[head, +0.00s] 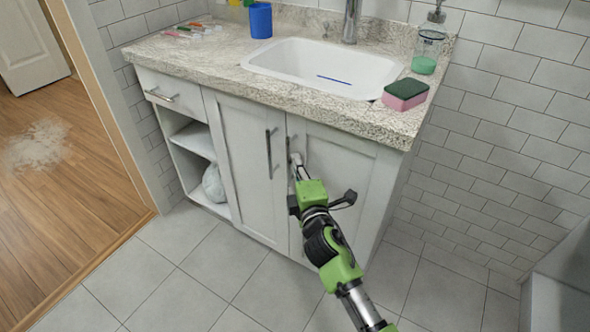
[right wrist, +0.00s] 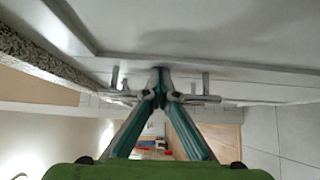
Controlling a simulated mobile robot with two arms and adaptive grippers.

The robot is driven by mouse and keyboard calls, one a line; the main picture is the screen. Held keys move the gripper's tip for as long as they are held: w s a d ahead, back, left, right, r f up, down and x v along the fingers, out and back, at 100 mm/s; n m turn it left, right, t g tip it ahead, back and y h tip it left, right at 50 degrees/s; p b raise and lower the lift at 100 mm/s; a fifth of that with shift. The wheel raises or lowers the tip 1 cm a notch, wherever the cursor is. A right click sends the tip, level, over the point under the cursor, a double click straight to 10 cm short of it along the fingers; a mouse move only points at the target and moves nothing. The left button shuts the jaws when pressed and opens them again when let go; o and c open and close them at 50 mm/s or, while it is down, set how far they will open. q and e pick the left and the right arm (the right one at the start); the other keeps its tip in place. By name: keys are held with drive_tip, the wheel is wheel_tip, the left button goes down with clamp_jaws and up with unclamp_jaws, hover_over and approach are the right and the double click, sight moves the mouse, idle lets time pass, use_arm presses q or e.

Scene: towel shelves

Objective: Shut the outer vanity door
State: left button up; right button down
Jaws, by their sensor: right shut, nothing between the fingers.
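The white vanity has two doors side by side under the sink. The right-hand door (head: 345,185) looks flush or almost flush with the cabinet front; a small gap cannot be ruled out. My right gripper (head: 297,162) is shut and empty, with its tips at this door's metal handle (head: 289,149). In the right wrist view the closed fingertips (right wrist: 161,84) overlap the middle of the handle bar (right wrist: 205,98), close to the door panel (right wrist: 220,35); contact is unclear. The left-hand door (head: 238,165) with its handle (head: 269,154) looks closed. My left gripper is not in view.
The speckled countertop (head: 215,62) carries a sink (head: 322,70), a blue cup (head: 260,20), a sponge (head: 405,93) and a soap bottle (head: 429,45). Open shelves (head: 192,140) are at the left. Tiled floor (head: 185,275) in front is clear. A tiled wall (head: 490,130) stands right.

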drive_tip(key=shift+w+d+r, duration=0.1)
drive_tip(key=shift+d+r, duration=0.05)
drive_tip(key=shift+d, duration=0.15)
